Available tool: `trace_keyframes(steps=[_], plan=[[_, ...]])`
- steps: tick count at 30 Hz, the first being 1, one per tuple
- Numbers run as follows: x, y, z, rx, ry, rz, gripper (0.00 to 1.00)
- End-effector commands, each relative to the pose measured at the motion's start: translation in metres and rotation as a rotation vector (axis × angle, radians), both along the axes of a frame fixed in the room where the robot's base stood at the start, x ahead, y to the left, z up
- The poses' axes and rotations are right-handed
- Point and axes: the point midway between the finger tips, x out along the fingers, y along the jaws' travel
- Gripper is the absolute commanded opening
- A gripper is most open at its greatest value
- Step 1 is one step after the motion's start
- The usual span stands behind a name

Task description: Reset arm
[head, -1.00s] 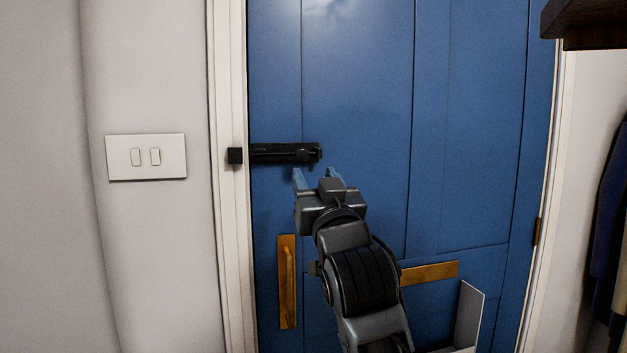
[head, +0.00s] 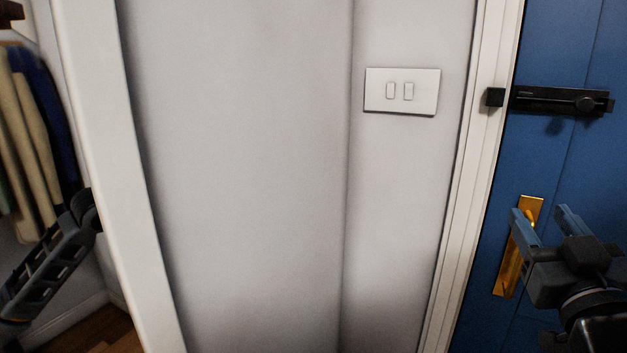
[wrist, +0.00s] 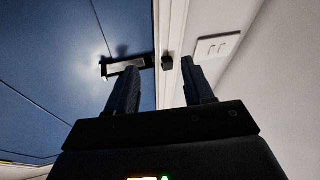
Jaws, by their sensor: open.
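My gripper (head: 545,217) is at the lower right of the head view, its two blue-grey fingers spread apart with nothing between them. It is in front of the blue door (head: 590,170), below the black bolt (head: 562,101) and overlapping the brass pull handle (head: 520,245) in the picture. In the wrist view, my gripper (wrist: 162,92) points up the door edge, fingers apart. The bolt (wrist: 123,68) shows beyond the left finger there. Whether the fingers touch the door or handle cannot be told; they look clear of it.
A black catch (head: 495,97) sits on the white door frame (head: 470,180). A white double light switch (head: 402,91) is on the grey wall (head: 250,180). Coats (head: 30,140) hang in an opening at far left, past a white post (head: 120,200).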

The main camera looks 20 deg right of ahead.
Motion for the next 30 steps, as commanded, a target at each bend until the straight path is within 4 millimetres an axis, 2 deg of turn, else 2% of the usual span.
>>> trace_keyframes(steps=[1,6,11,15,24,30], plan=[[-0.004,0.012,-0.018,0.000,0.034,0.033,0.52],[-0.022,0.049,-0.066,0.009,0.117,0.141,0.52],[-0.049,0.084,-0.108,0.033,0.189,0.237,0.52],[-0.078,0.112,-0.139,0.068,0.247,0.313,0.52],[-0.157,0.165,-0.187,0.171,0.360,0.443,0.52],[-0.213,0.193,-0.203,0.255,0.426,0.499,0.52]])
